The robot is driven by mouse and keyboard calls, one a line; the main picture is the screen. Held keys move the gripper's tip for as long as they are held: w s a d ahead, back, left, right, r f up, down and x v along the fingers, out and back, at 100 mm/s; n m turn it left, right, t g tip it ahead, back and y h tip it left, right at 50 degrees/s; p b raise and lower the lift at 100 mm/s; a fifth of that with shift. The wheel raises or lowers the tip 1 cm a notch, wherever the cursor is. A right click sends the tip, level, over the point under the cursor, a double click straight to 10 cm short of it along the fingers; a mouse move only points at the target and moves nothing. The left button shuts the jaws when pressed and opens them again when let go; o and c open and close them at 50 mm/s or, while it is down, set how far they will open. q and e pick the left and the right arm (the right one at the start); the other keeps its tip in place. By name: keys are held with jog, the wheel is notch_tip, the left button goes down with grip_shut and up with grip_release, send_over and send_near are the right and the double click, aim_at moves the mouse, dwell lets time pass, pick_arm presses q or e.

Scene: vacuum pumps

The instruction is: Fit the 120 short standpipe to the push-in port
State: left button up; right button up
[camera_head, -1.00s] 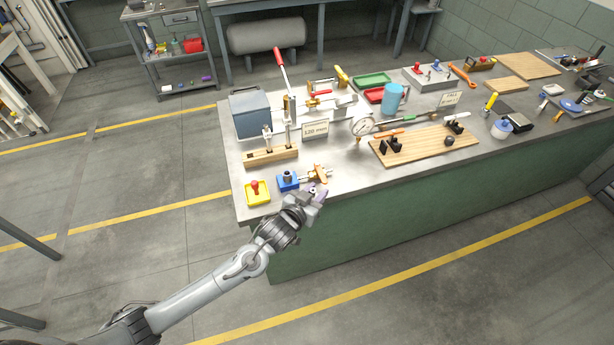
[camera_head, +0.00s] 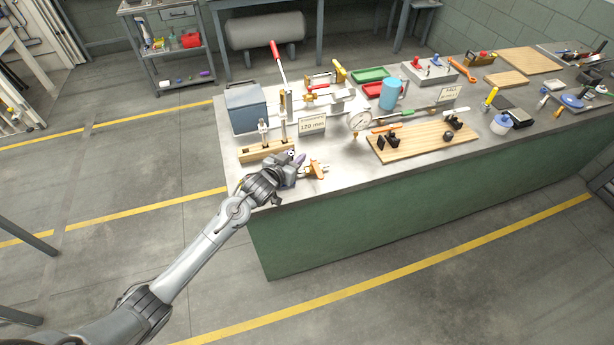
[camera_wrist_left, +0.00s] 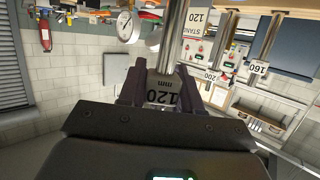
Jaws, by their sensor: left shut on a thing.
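My left gripper (camera_head: 296,160) is shut on the 120 standpipe near the right end of the wooden rack (camera_head: 252,156). In the left wrist view the fingers (camera_wrist_left: 160,82) close around the metal standpipe (camera_wrist_left: 176,40) at its black-lettered 120 mm tag (camera_wrist_left: 164,91). Its far end is cut off by the frame, so I cannot tell whether it is clear of the rack. The blue block is hidden behind my left arm, so the push-in port is not visible. My right gripper is out of view.
A 120 mm sign (camera_head: 312,125) stands behind the gripper. An orange-handled fitting (camera_head: 318,170) lies just right of it. A blue-grey box (camera_head: 246,110), a round gauge (camera_head: 360,121) and a wooden board (camera_head: 420,146) stand around. Bench front edge is near.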

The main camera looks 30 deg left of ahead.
pick_arm(q)
jog(key=a, duration=0.2)
jog(key=w+a, duration=0.2)
jog(key=a, duration=0.1)
jog(key=shift+a, duration=0.3)
dwell(0.4)
jog(key=shift+f+n+b, duration=0.3)
jog(key=shift+f+b, duration=0.2)
jog(key=shift+f, duration=1.2)
jog(key=shift+f, duration=0.3)
jog(key=o, duration=1.1)
